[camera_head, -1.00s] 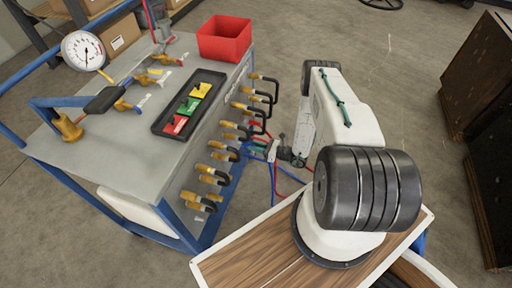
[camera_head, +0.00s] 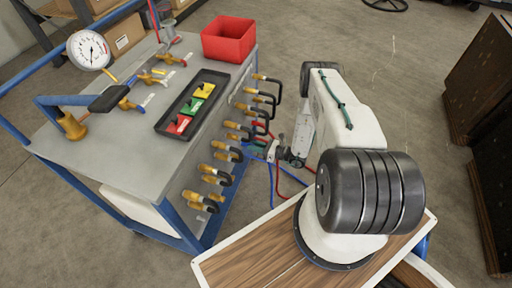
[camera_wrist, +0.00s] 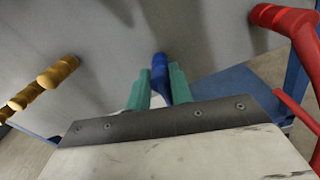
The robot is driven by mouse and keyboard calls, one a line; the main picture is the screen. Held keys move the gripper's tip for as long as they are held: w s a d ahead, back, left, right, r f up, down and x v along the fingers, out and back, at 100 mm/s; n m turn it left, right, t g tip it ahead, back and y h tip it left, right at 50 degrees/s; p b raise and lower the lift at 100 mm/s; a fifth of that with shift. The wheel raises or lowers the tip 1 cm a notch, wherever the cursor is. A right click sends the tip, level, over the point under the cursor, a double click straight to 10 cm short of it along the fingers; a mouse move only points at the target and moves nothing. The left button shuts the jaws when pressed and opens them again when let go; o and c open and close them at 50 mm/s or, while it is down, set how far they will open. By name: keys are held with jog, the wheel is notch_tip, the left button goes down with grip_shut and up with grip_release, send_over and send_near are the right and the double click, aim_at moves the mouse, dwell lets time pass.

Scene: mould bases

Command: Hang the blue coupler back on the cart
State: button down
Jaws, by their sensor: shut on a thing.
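The blue coupler (camera_wrist: 159,66) stands between the two green fingers of my gripper (camera_wrist: 160,75) in the wrist view. My gripper is shut on it, and its far end points at the cart's grey side panel (camera_wrist: 110,30). I cannot tell whether it touches the panel. In the head view my gripper (camera_head: 263,149) is low beside the right side of the cart (camera_head: 95,150). The coupler is too small to make out there. A blue hose (camera_head: 271,185) hangs below my gripper.
A red coupler (camera_wrist: 278,18) with a red hose is right of my gripper on the panel. Brass fittings (camera_wrist: 58,72) stick out to the left. Several black hose loops (camera_head: 222,176) line the cart's side. A red bin (camera_head: 229,40) and black tray (camera_head: 190,105) sit on top.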

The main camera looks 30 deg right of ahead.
jog(key=c, duration=0.8)
grip_release()
jog(key=shift+o, duration=0.2)
jog(key=v, duration=0.7)
dwell(0.6)
